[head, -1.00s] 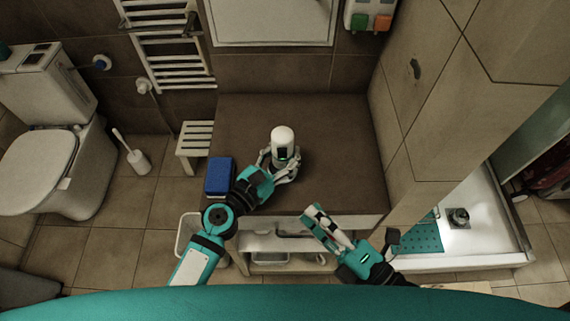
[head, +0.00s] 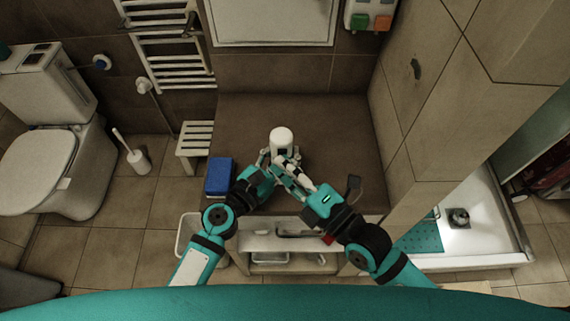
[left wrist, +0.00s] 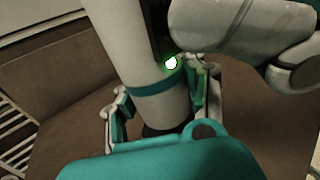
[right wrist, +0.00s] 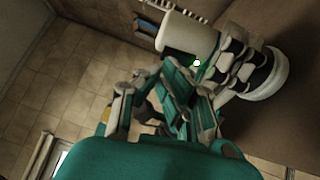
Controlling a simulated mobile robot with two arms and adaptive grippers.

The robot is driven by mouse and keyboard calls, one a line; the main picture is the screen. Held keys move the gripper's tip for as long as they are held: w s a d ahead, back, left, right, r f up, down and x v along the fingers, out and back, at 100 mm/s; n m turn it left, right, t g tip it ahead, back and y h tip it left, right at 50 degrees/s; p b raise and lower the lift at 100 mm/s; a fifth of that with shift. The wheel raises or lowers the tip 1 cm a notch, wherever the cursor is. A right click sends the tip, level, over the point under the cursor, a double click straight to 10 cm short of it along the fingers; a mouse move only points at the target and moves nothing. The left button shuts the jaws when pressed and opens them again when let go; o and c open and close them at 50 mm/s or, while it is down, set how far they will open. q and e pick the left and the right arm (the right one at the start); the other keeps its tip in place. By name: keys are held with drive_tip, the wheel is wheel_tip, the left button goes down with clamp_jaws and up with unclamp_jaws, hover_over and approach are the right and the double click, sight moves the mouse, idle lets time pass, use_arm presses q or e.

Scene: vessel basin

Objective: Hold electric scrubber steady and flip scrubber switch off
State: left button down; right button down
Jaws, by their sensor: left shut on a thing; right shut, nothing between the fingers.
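The light also shows in the right wrist view (right wrist: 197,63).
The brown counter (head: 335,130) is clear behind and right of the scrubber. A blue box (head: 219,176) sits at its left edge. A white stool (head: 194,140) stands left, and a tiled wall (head: 440,90) rises on the right.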

drive_tip(key=shift+w, duration=0.15)
drive_tip(key=s+d+r, duration=0.1)
drive_tip(key=s+d, duration=0.5)
drive_tip(key=s, duration=0.5)
drive_tip(key=shift+s+d+r, duration=0.2)
drive_tip(key=shift+d, duration=0.2)
use_arm(q)
drive_tip(key=c, duration=0.7)
unclamp_jaws()
